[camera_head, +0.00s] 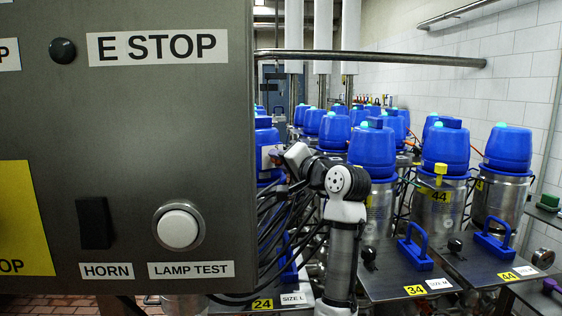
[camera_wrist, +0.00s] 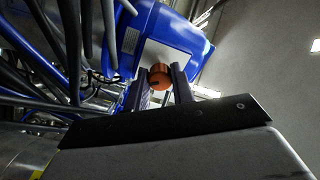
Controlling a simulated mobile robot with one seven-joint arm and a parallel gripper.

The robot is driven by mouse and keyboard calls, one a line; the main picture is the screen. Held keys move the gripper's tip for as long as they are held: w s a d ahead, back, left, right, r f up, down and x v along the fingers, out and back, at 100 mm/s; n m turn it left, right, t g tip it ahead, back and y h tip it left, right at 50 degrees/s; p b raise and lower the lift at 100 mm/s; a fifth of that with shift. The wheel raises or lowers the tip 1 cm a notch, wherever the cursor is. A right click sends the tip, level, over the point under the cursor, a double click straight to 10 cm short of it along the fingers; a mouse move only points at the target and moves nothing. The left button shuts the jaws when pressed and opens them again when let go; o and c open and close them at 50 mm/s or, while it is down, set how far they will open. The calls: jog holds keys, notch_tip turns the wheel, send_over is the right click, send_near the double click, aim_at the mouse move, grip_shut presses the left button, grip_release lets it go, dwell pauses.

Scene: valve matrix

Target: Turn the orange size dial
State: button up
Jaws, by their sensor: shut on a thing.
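The orange size dial (camera_wrist: 159,77) shows in the wrist view as a small round knob below a pale plate on a blue housing (camera_wrist: 188,35). My gripper (camera_wrist: 160,75) has one finger on each side of the dial and is shut on it. In the head view my arm reaches up beside the blue-topped valves, and my gripper (camera_head: 290,158) is at a blue housing (camera_head: 266,140) behind the cables. The dial itself is hidden in the head view.
A grey control panel (camera_head: 130,120) with E STOP, HORN and LAMP TEST labels fills the left of the head view. Black cables (camera_head: 285,225) hang close to my arm. Several blue-topped steel valves (camera_head: 440,150) stand at right, behind plates with blue handles (camera_head: 414,247).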

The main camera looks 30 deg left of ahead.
jog(key=shift+m, duration=0.4)
jog(key=o, duration=1)
jog(key=b+v, duration=0.5)
jog(key=v, duration=0.8)
jog(key=shift+s+d, duration=0.15)
jog(key=shift+d, duration=0.2)
